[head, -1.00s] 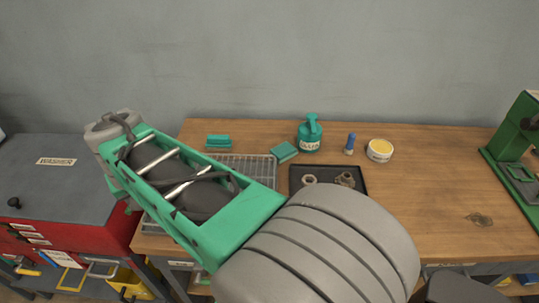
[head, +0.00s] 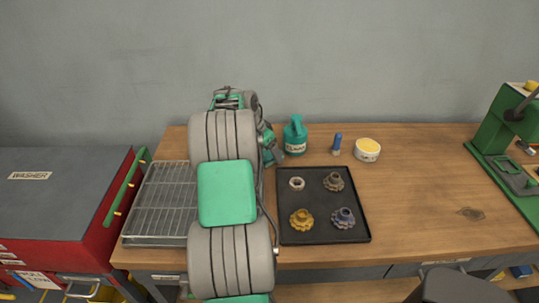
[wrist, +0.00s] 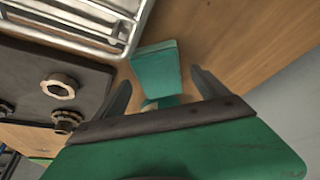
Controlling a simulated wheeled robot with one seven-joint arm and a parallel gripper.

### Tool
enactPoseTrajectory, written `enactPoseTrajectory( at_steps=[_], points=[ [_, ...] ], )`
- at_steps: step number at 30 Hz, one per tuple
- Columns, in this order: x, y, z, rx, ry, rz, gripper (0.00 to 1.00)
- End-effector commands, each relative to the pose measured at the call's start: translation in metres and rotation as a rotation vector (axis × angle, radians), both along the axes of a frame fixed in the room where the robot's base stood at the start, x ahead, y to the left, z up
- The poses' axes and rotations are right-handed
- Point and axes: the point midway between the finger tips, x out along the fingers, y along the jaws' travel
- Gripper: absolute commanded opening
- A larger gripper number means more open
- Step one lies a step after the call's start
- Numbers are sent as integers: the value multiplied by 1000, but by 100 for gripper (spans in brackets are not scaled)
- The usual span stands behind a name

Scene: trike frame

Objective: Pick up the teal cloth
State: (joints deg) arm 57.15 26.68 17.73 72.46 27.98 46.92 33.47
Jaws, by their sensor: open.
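A flat teal piece that looks like the folded cloth (wrist: 157,66) lies on the wooden bench in the wrist view, beside the wire rack. My gripper (wrist: 161,80) is open and empty, with the teal piece ahead of and between its spread fingers. A smaller teal and pale shape (wrist: 165,102) shows between the finger bases, partly hidden; I cannot tell what it is. In the head view my arm hides the teal piece, and my gripper (head: 270,152) is over the bench just left of the teal bottle (head: 295,138).
The wire rack (head: 158,205) is at the bench's left. A black tray (head: 320,228) with several gears and nuts lies right of my arm. A blue tube (head: 337,144) and a yellow-topped tub (head: 367,150) stand behind it.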

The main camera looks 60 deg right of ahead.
Motion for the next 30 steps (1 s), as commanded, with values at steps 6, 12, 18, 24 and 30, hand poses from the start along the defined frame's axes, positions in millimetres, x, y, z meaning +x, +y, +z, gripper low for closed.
enactPoseTrajectory(
  at_steps=[6, 12, 18, 24, 30],
  points=[
    [0, -2, -5, -2, -2, 2, 85],
    [0, -2, -6, -2, -2, 2, 85],
    [0, -2, -9, -2, -2, 2, 85],
    [0, -2, -10, -2, -2, 2, 85],
    [0, -2, -10, -2, -2, 2, 80]
  ],
)
